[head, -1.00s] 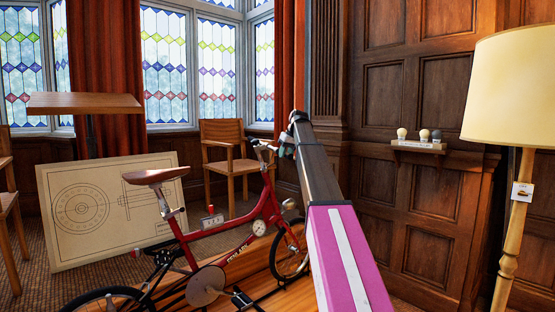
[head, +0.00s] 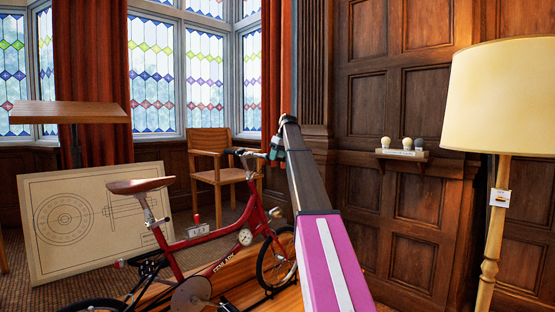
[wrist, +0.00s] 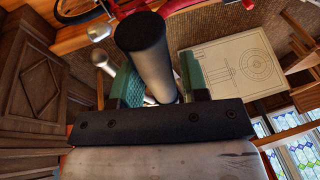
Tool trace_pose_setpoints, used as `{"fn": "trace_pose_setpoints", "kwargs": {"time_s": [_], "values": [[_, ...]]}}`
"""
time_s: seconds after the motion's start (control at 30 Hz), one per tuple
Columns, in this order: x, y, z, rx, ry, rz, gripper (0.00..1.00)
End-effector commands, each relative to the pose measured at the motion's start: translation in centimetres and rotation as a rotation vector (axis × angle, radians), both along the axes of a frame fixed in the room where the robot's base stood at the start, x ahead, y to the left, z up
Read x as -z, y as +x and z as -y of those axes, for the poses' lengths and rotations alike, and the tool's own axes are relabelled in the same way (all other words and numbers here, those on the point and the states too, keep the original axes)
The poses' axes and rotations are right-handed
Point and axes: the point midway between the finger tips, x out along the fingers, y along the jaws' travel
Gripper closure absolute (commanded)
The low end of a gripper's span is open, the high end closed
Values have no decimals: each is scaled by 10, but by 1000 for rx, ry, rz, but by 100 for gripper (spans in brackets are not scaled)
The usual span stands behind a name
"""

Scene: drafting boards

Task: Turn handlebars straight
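A red bicycle (head: 215,245) with a brown saddle stands on a wooden base in the head view. Its handlebars (head: 248,153) sit above the frame, with one dark grip showing to the left and the other end reaching my gripper (head: 277,152). The front wheel (head: 268,262) is partly hidden by my arm. In the wrist view a black handlebar grip (wrist: 142,38) passes between the two green fingers of my gripper (wrist: 160,85). The fingers lie close along both sides of it, and the gripper looks shut on it. A silver headlamp shows in the head view (head: 275,213).
A drawing board (head: 60,250) leans behind the bicycle, beside a wooden table top (head: 68,112). A wooden chair (head: 208,165) stands behind the handlebars. A small wall shelf (head: 402,156) and a floor lamp (head: 505,95) are on the right.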

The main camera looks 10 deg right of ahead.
Motion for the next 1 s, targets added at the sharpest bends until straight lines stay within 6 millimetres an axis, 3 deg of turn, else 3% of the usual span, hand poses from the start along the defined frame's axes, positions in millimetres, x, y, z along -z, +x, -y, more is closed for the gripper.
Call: {"fn": "trace_pose_setpoints", "kwargs": {"time_s": [0.37,0.8,1.0], "values": [[-8,-2,4,-1,-2,-3,59],[-79,-8,24,-1,-1,0,59],[-100,-11,30,0,0,-1,59]]}}
